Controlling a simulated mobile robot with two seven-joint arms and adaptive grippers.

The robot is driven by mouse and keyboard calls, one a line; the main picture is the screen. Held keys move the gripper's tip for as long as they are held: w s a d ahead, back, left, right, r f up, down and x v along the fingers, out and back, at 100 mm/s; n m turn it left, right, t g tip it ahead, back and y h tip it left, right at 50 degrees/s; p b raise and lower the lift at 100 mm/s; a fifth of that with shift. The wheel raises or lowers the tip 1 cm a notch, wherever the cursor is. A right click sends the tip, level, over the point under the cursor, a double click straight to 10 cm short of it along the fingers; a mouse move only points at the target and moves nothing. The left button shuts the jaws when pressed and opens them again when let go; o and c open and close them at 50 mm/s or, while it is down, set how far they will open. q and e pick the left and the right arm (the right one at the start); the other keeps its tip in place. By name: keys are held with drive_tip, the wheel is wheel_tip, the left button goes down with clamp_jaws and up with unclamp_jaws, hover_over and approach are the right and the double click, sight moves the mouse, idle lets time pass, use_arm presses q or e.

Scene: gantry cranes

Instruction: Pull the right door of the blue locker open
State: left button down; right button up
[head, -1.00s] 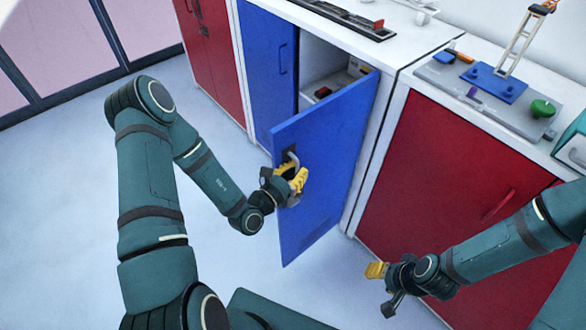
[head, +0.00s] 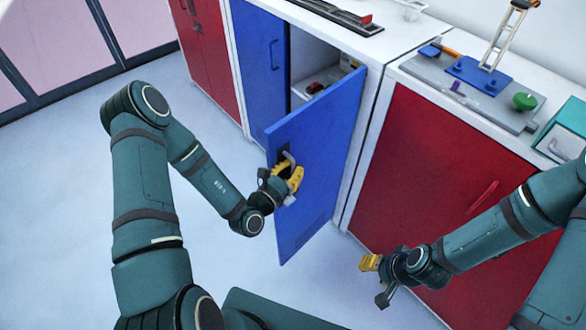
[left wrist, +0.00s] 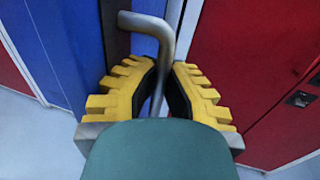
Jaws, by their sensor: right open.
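The blue locker (head: 262,62) stands at the upper middle of the head view, with its left door shut. Its right door (head: 318,190) stands well ajar, swung out toward me, and part of the shelf inside shows. My left gripper (head: 292,178) is at the door's grey bar handle (head: 289,160). In the left wrist view the handle (left wrist: 150,28) runs down between the yellow fingers, which are closed around it. My right gripper (head: 377,280) is open and empty, low in front of the red cabinet, apart from the blue door.
A red cabinet (head: 420,165) with a red handle stands right of the locker. Its top carries a grey tray (head: 440,75), a blue plate (head: 484,75) with a small crane and a green object (head: 524,101). Another red locker (head: 207,50) is at left. The floor at left is clear.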

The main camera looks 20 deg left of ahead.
use_arm(q)
drive_tip(key=c, duration=1)
unclamp_jaws()
drive_tip(key=shift+s, duration=0.1)
drive_tip(key=v, duration=1.2)
